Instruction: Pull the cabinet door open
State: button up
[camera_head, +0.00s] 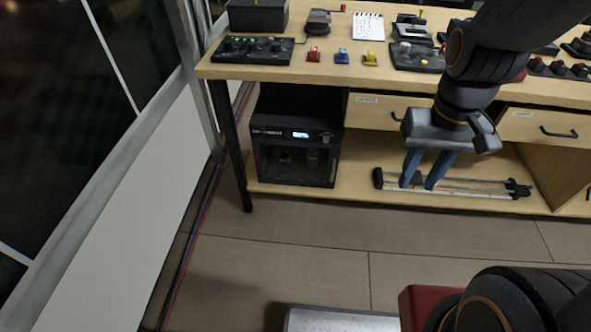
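A small black cabinet (339,116) stands on the lower shelf under the left part of the desk. Its dark glass door (283,161) faces me and looks closed, with small objects dimly visible behind the glass. A lit display (300,134) is above the door. A small dark knob-like part (326,137) shows at the cabinet's upper right front; I cannot tell whether it is a handle. My gripper (417,187) is to the right of the cabinet, apart from it. Its two blue fingers point down with a gap between them, open and empty.
The wooden desk (225,71) holds control boxes and small coloured items. Two drawers (380,113) hang below its top. A black table leg (232,150) stands left of the cabinet.

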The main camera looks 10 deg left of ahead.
aim_at(335, 149)
jog(key=z, duration=0.25)
jog(key=k, duration=0.65)
jog(key=z, duration=0.6)
jog(key=k, duration=0.55)
jog(key=u, duration=0.65)
jog(key=i, duration=0.5)
jog(key=u, duration=0.55)
jog(key=i, duration=0.85)
jog(key=z, duration=0.35)
